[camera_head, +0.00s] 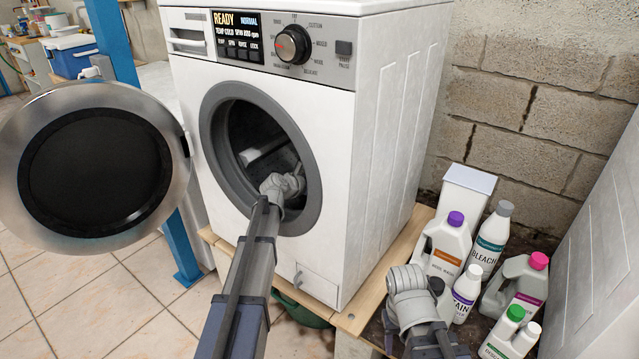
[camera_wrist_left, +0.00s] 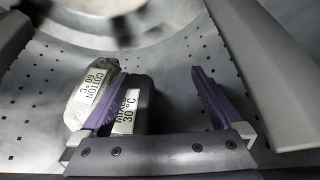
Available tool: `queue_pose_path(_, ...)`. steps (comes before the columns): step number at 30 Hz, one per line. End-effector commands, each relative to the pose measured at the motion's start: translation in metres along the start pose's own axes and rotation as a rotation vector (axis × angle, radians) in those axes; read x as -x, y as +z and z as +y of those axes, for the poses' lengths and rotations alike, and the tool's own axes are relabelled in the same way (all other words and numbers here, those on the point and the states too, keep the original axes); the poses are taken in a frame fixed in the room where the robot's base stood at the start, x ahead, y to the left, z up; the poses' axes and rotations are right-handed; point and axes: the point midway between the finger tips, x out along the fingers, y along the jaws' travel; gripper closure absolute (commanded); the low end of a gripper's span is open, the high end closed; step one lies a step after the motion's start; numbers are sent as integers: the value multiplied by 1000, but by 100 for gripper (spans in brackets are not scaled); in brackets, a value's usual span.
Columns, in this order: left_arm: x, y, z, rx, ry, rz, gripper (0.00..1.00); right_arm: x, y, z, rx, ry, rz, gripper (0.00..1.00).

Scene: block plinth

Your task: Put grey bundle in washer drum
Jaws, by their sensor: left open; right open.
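The washer (camera_head: 270,130) has its round door (camera_head: 185,160) swung open to the left. My left arm reaches through the opening into the drum (camera_head: 250,135); that gripper is hidden in the head view. In the left wrist view, my left gripper (camera_wrist_left: 165,85) is open inside the perforated drum. A light grey bundle labelled COTTON 60 °C (camera_wrist_left: 80,112) lies outside the left finger. A darker grey bundle labelled MIXED 30 °C (camera_wrist_left: 142,92) shows just right of that finger; contact is unclear. My right gripper (camera_head: 389,325) is open, low beside the bottles, its fingertips hard to see.
Several detergent and bleach bottles (camera_head: 489,240) crowd the right of the washer, close to my right arm. A white box (camera_head: 467,185) stands by the block wall. A blue post (camera_head: 188,245) rises behind the door. Tiled floor at lower left is clear.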

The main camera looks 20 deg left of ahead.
Motion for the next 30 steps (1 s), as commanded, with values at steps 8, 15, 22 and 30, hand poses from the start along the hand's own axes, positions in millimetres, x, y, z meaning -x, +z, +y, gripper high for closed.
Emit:
queue_pose_path(8, 2, 0, 0, 0, 0, 0, 0, 1, 0, 0, 0, 0, 0, 50)
queue_pose_path(15, 21, 1, -1, 1, 0, 0, 0, 10, 1, 1, 0, 0, 0, 50)
queue_pose_path(22, 44, 1, 0, 1, 1, 0, 0, 20, 1, 2, 0, 0, 0, 50)
queue_pose_path(30, 68, 1, -1, 0, 1, 0, 0, 30, 2, 3, 0, 0, 0, 50)
